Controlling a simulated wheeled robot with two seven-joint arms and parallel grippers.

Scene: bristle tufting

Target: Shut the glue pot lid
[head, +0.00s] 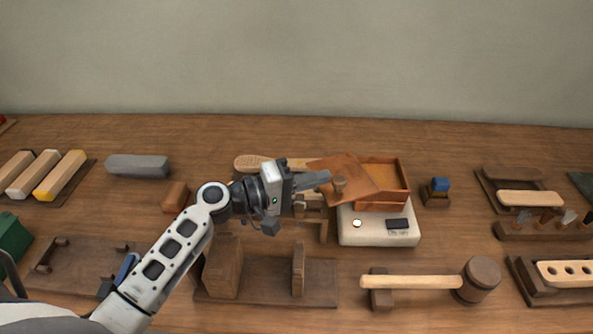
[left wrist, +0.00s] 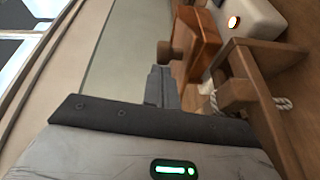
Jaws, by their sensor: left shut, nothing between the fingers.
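The glue pot (head: 399,196) is a copper-orange square box at the centre right, standing on a white heater base (head: 375,236). Its amber inside shows. Its lid (head: 361,174) stands open, tilted over the pot's left side, with a round brown knob (head: 339,184) facing left. My left gripper (head: 328,178) is shut and empty, its tips close beside the knob on the lid's outer side. In the left wrist view the shut fingers (left wrist: 161,85) point toward the knob (left wrist: 166,52) and lid (left wrist: 205,45). I cannot tell whether they touch. My right gripper is out of view.
A wooden stand (head: 222,268) is below my left arm. A mallet (head: 415,282) lies in front of the heater. A blue-topped block (head: 440,186) stands right of the pot. The table behind the pot is clear.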

